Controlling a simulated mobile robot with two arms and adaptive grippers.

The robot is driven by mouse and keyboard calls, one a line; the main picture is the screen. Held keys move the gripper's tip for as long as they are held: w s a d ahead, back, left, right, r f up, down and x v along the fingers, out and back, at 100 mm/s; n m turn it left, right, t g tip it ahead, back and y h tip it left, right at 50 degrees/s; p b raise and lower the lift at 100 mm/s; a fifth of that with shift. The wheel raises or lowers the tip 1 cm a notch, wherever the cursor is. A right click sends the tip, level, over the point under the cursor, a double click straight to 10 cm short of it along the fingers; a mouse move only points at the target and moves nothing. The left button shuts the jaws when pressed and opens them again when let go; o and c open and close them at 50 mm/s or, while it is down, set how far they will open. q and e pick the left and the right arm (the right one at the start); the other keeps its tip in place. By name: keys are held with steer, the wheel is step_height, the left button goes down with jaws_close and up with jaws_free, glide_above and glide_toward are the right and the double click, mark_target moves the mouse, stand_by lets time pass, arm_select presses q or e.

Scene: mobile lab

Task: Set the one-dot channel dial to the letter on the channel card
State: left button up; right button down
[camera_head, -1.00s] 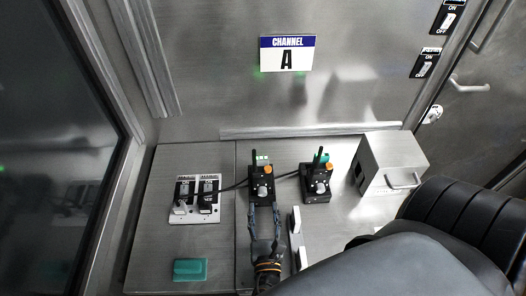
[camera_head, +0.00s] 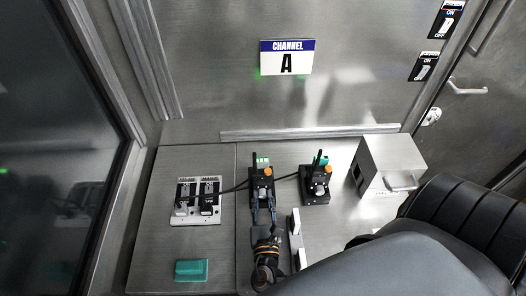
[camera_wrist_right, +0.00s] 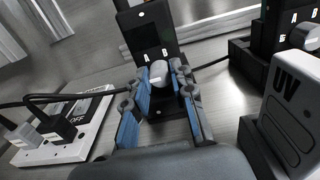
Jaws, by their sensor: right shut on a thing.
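The channel card (camera_head: 286,58) on the back wall shows a black letter A under a blue band. Two black dial units stand on the counter, a left one (camera_head: 261,176) and a right one (camera_head: 317,186). My right gripper (camera_wrist_right: 163,76) is shut on this unit's pale dial knob (camera_wrist_right: 158,70), with a blue-padded finger on each side. The knob's pointing direction is hard to tell. My left gripper is not in view.
A white switch panel (camera_head: 182,219) with black plugs and cables is at left. A teal block (camera_head: 191,270) lies in front of it. A metal box (camera_head: 397,158) stands at right. In the right wrist view, a block marked UV (camera_wrist_right: 290,110) is close beside my gripper.

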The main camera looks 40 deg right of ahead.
steer(key=m+b, duration=0.2)
steer(key=b, duration=0.1)
steer(key=shift+f+m, duration=0.25)
steer(key=shift+m, duration=0.15)
steer(key=m+b, duration=0.4)
steer(key=shift+f+m, duration=0.1)
steer(key=shift+m, duration=0.2)
steer(key=m+b, duration=0.3)
steer(key=shift+r+m+b, duration=0.2)
steer(key=shift+m+b, duration=0.4)
steer(key=shift+b, duration=0.05)
steer(key=c, duration=1.1)
jaws_free()
